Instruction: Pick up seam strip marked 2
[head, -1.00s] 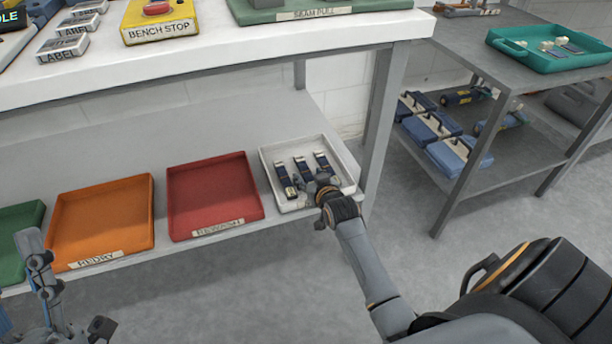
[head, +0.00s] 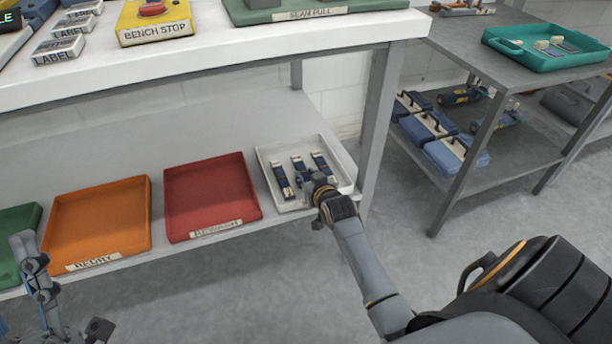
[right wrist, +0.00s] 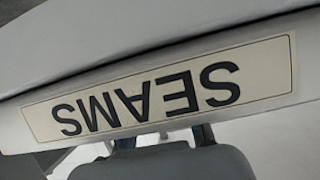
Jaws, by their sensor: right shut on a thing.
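Three dark blue seam strips with pale ends lie in a white tray on the lower shelf: a left strip (head: 281,181), a middle strip (head: 299,164) and a right strip (head: 323,166). Their numbers are too small to read. My right gripper (head: 313,181) is at the near end of the middle strip and is shut on it, hiding that end. The right wrist view shows the tray's upside-down SEAMS label (right wrist: 160,92), with the gripper low in the picture and the grip itself hidden. My left gripper (head: 62,288) is open and empty at the lower left.
The white tray (head: 284,208) has a low rim. A red tray (head: 210,196), an orange tray (head: 98,222) and a green tray (head: 17,222) stand to its left, looking empty. The bench top (head: 220,55) overhangs the shelf. A table leg (head: 378,125) stands right of the white tray.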

